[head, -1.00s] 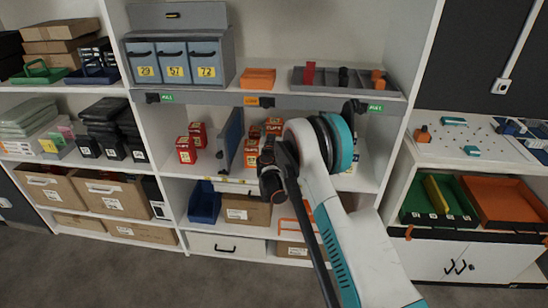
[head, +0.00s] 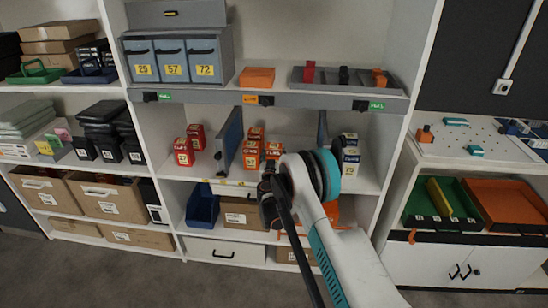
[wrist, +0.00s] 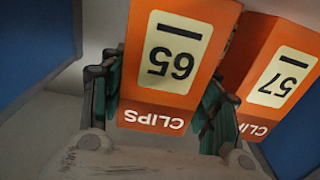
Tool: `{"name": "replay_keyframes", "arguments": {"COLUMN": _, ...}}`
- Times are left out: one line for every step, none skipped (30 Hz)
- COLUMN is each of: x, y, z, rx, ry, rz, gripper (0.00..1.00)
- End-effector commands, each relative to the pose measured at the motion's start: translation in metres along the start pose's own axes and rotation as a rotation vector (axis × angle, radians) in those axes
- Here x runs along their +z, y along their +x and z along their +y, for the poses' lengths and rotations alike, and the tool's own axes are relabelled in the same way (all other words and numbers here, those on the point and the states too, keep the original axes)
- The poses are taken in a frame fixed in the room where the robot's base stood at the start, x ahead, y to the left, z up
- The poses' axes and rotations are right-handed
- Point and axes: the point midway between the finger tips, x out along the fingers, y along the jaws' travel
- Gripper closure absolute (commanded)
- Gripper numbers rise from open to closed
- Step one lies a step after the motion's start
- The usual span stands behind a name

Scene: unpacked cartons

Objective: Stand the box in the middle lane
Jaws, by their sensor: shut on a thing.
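In the wrist view my gripper (wrist: 162,95) is shut on an orange box (wrist: 155,100) marked CLIPS and 65, with one finger on each side. Its lettering is upside down in that view. A like box marked 57 (wrist: 275,85) stands close beside it. In the head view the middle lane (head: 285,178) lies between two blue dividers (head: 229,140) (head: 322,130) on the middle shelf. Orange boxes (head: 251,158) stand in it. My gripper's end (head: 268,178) is at this lane's front; its fingertips are largely hidden, and I cannot tell exactly which box there is held.
Red boxes (head: 183,152) stand left of the left divider. Dark and white boxes (head: 350,160) stand right of the right divider. The grey ledge (head: 215,97) of the upper shelf runs above. Blue walls (wrist: 30,50) flank the boxes closely in the wrist view.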

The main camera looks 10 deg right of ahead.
Motion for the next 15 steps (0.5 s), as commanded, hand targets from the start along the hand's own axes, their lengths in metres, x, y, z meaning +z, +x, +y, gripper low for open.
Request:
{"name": "replay_keyframes", "arguments": {"x": -0.0008, "y": 0.0000, "z": 0.0000, "rx": 0.000, "ry": 0.000, "rz": 0.000, "gripper": 0.74}}
{"name": "replay_keyframes", "arguments": {"x": -0.0008, "y": 0.0001, "z": 0.0000, "rx": 0.000, "ry": 0.000, "rz": 0.000, "gripper": 0.74}}
{"name": "replay_keyframes", "arguments": {"x": -0.0005, "y": 0.0001, "z": 0.0000, "rx": 0.000, "ry": 0.000, "rz": 0.000, "gripper": 0.74}}
{"name": "replay_keyframes", "arguments": {"x": 0.0001, "y": 0.0001, "z": 0.0000, "rx": 0.000, "ry": 0.000, "rz": 0.000, "gripper": 0.74}}
{"name": "replay_keyframes", "arguments": {"x": 0.0009, "y": 0.0001, "z": 0.0000, "rx": 0.000, "ry": 0.000, "rz": 0.000, "gripper": 0.74}}
{"name": "replay_keyframes", "arguments": {"x": 0.0020, "y": 0.0001, "z": 0.0000, "rx": 0.000, "ry": 0.000, "rz": 0.000, "gripper": 0.74}}
{"name": "replay_keyframes", "arguments": {"x": 0.0017, "y": 0.0001, "z": 0.0000, "rx": 0.000, "ry": 0.000, "rz": 0.000, "gripper": 0.37}}
{"name": "replay_keyframes", "arguments": {"x": 0.0016, "y": 0.0000, "z": 0.0000, "rx": 0.000, "ry": 0.000, "rz": 0.000, "gripper": 0.30}}
{"name": "replay_keyframes", "arguments": {"x": 0.0016, "y": 0.0000, "z": 0.0000, "rx": 0.000, "ry": 0.000, "rz": 0.000, "gripper": 0.24}}
{"name": "replay_keyframes", "arguments": {"x": 0.0016, "y": 0.0000, "z": 0.0000, "rx": 0.000, "ry": 0.000, "rz": 0.000, "gripper": 0.24}}
{"name": "replay_keyframes", "arguments": {"x": 0.0016, "y": 0.0000, "z": 0.0000, "rx": 0.000, "ry": 0.000, "rz": 0.000, "gripper": 0.24}}
{"name": "replay_keyframes", "arguments": {"x": 0.0016, "y": 0.0000, "z": 0.0000, "rx": 0.000, "ry": 0.000, "rz": 0.000, "gripper": 0.24}}
{"name": "replay_keyframes", "arguments": {"x": 0.0016, "y": 0.0000, "z": 0.0000, "rx": 0.000, "ry": 0.000, "rz": 0.000, "gripper": 0.24}}
{"name": "replay_keyframes", "arguments": {"x": 0.0015, "y": 0.0001, "z": 0.0000, "rx": 0.000, "ry": 0.000, "rz": 0.000, "gripper": 0.24}}
{"name": "replay_keyframes", "arguments": {"x": 0.0015, "y": 0.0001, "z": 0.0000, "rx": 0.000, "ry": 0.000, "rz": 0.000, "gripper": 0.24}}
